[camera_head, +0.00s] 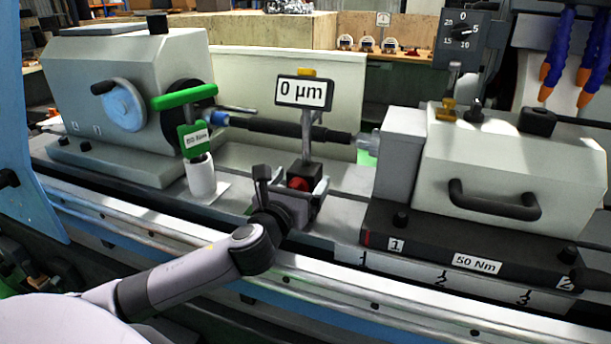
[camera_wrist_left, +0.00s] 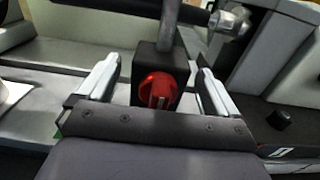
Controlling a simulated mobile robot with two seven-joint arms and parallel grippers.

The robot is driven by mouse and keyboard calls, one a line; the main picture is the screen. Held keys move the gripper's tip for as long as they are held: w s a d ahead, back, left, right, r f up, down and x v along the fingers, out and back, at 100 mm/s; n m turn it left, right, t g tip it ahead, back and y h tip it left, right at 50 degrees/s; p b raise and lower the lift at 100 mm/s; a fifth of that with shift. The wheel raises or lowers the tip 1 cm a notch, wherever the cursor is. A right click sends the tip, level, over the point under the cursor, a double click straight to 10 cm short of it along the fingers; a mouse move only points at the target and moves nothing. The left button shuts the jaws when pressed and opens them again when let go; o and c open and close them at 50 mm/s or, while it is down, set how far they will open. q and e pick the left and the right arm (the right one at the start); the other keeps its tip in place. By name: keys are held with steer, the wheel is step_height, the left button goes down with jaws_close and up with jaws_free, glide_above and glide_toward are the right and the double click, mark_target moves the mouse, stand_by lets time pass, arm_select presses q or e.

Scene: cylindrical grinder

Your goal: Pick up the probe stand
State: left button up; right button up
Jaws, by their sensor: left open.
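The probe stand (camera_head: 306,172) is a dark block with a red knob and an upright grey post. It stands on the machine bed and carries a display reading 0 µm (camera_head: 304,92). My left gripper (camera_head: 304,188) is at the stand's base, coming from the front. In the left wrist view the open fingers (camera_wrist_left: 155,88) lie on either side of the black block (camera_wrist_left: 146,62) and its red knob (camera_wrist_left: 158,90), with gaps on both sides. The post rises out of the top of that view. My right gripper is not in view.
A dark shaft (camera_head: 285,128) runs horizontally behind the post, between the headstock (camera_head: 130,80) and the tailstock (camera_head: 500,165). A green-handled tool (camera_head: 195,140) in a white holder (camera_head: 200,178) stands to the left. A rail runs along the front.

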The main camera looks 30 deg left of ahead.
mark_target(304, 72)
arm_select(q)
steer(key=shift+x, duration=1.2)
steer(key=shift+c, duration=0.3)
jaws_close()
steer(key=shift+w+r, duration=0.1)
steer(key=shift+r, duration=0.8)
step_height(304, 72, up, 19)
steer(key=shift+f, duration=0.1)
